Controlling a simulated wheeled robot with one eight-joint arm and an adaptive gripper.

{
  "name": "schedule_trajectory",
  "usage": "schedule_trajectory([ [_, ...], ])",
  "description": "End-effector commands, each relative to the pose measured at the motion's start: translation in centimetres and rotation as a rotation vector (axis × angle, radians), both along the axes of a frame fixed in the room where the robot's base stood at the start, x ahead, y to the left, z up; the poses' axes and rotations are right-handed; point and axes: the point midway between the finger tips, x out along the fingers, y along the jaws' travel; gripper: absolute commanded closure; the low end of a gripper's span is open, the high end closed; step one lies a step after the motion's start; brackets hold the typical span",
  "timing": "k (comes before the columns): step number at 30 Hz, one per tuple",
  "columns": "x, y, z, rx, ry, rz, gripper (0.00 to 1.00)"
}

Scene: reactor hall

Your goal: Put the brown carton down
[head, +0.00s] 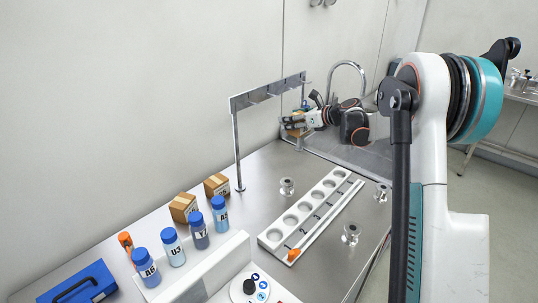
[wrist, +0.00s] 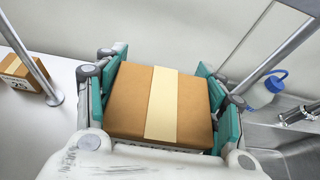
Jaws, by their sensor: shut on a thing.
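In the wrist view, a brown carton (wrist: 125,105) with a pale tape strip sits between the teal pads of my gripper (wrist: 160,68). The pads close on its left and right sides, and its underside is hidden. In the head view, my gripper (head: 298,122) is at the far end of the bench, near the sink and beyond the rack post. The held carton (head: 295,133) is small and partly covered there. Two other brown cartons, a left one (head: 183,208) and a right one (head: 217,185), stand on the bench behind the bottles.
Several blue-capped bottles (head: 198,230) stand at the front left. A white tray with round wells (head: 272,237) lies mid-bench. A metal rail (head: 237,150) stands near the wall. A blue-capped wash bottle (wrist: 262,95) is right of the carton.

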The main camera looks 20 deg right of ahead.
Motion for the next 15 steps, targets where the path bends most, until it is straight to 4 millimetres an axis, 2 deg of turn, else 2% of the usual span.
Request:
schedule_trajectory([
  [1,0.6,2.0,-1.0,0.000,0.000,0.038,0.63],
  [9,2.4,12.9,-5.6,0.003,-0.001,0.257,0.63],
  [12,2.5,16.0,-6.8,0.003,-0.002,0.320,0.63],
  [15,2.5,18.1,-7.7,0.004,-0.003,0.364,0.63],
])
